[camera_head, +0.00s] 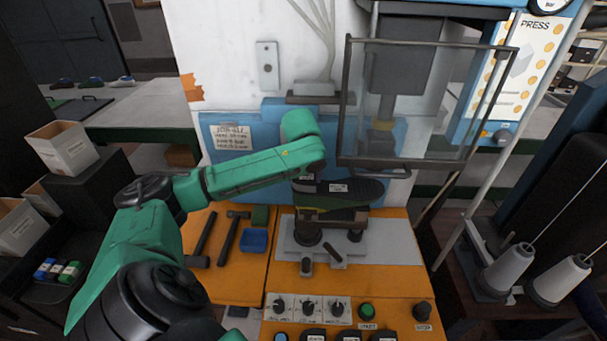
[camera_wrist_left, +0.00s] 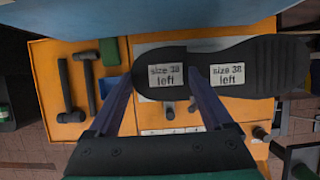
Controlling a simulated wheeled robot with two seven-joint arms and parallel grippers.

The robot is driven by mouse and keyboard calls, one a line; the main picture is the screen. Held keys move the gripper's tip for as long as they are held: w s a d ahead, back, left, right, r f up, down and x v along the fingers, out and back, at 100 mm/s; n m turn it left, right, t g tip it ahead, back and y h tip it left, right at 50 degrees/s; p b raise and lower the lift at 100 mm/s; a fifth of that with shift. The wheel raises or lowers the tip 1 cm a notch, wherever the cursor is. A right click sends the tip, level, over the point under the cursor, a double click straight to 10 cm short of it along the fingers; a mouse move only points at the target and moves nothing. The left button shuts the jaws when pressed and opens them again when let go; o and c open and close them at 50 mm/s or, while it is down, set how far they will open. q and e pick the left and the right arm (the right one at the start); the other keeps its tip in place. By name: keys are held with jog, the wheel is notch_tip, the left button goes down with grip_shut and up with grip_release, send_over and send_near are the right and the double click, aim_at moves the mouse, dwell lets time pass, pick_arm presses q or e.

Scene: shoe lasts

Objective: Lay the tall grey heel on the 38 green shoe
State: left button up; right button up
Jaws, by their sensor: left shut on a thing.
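A shoe sits sole up on the machine's stand; its dark sole (camera_wrist_left: 265,68) carries a "size 38 left" label. Whether heel and sole touch, I cannot tell. My right gripper is out of view.
Behind the shoe is a press with a framed clear guard (camera_head: 425,100). Two hammers, a blue tray (camera_head: 253,241) and a green block (camera_head: 260,215) lie on the orange bench (camera_head: 235,287) at left. Knobs and buttons line its front. Thread cones (camera_head: 508,268) stand at right.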

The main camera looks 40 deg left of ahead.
pick_arm(q)
jog(key=shift+s, duration=0.2)
jog(key=shift+w+f, duration=0.1)
dwell(0.4)
jog(key=o, duration=1.2)
jog(key=shift+d+r, duration=0.15)
jog(key=shift+r, duration=0.4)
jog(key=b+v, duration=0.1)
jog(key=v, duration=1.2)
jog(key=shift+s+d+r, duration=0.1)
jog(key=shift+s+r, duration=0.05)
jog(key=shift+s, duration=0.1)
